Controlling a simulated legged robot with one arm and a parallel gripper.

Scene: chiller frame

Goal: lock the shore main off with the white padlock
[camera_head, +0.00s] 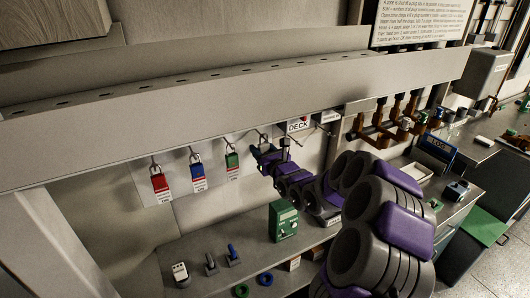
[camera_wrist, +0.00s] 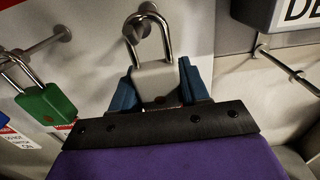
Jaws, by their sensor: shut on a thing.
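The white padlock (camera_wrist: 158,80) is light grey-white with a metal shackle. In the wrist view it is upright between the blue fingers of my gripper (camera_wrist: 158,92), which is shut on its body. Its shackle is up against a wall peg (camera_wrist: 62,33); I cannot tell whether it still hangs on the peg. In the head view my gripper (camera_head: 265,150) is at the padlock row, right of the green padlock, and the white padlock is too small to make out. I cannot pick out the shore main for certain.
Red (camera_head: 159,182), blue (camera_head: 198,176) and green (camera_head: 232,160) padlocks hang on pegs at the left. A box labelled DECK (camera_head: 298,126) is just right of my gripper. A long beam (camera_head: 230,95) runs above. A green device (camera_head: 283,220) stands on the bench below.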

